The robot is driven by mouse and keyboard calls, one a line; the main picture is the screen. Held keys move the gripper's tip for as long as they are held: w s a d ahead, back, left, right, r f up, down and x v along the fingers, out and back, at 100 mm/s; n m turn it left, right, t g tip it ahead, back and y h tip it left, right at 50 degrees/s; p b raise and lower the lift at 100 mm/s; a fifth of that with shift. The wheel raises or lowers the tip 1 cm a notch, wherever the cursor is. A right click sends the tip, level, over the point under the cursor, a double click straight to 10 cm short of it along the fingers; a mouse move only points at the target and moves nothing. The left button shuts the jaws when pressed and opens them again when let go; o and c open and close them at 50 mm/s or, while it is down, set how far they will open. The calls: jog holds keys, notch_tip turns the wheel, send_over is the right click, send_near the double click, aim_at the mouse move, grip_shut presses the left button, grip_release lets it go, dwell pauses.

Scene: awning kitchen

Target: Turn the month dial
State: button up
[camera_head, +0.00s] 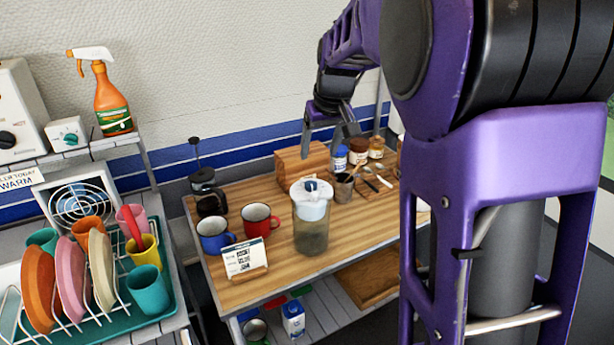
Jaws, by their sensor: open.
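A clear pitcher (309,232) with a white lid stands upright on the wooden tabletop. A small round blue part (311,185) on top of the lid looks like the month dial; its markings are too small to read. My gripper (325,143) is open and empty, pointing down. In the picture it is above and slightly right of the lid, in front of the wall and near the wooden box; it appears apart from the pitcher. Its exact distance from the lid cannot be told.
A blue mug (214,236), a red mug (259,221) and a small printed card (245,259) stand left of the pitcher. A wooden box (297,163), jars (358,151) and a utensil cup (343,187) are behind. A dish rack (95,285) is at left. My arm hides the table's right side.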

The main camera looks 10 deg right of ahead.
aim_at(311, 184)
jog(key=b+x, duration=0.1)
jog(key=x, duration=1.1)
jog(key=shift+w+f, duration=0.15)
grip_shut()
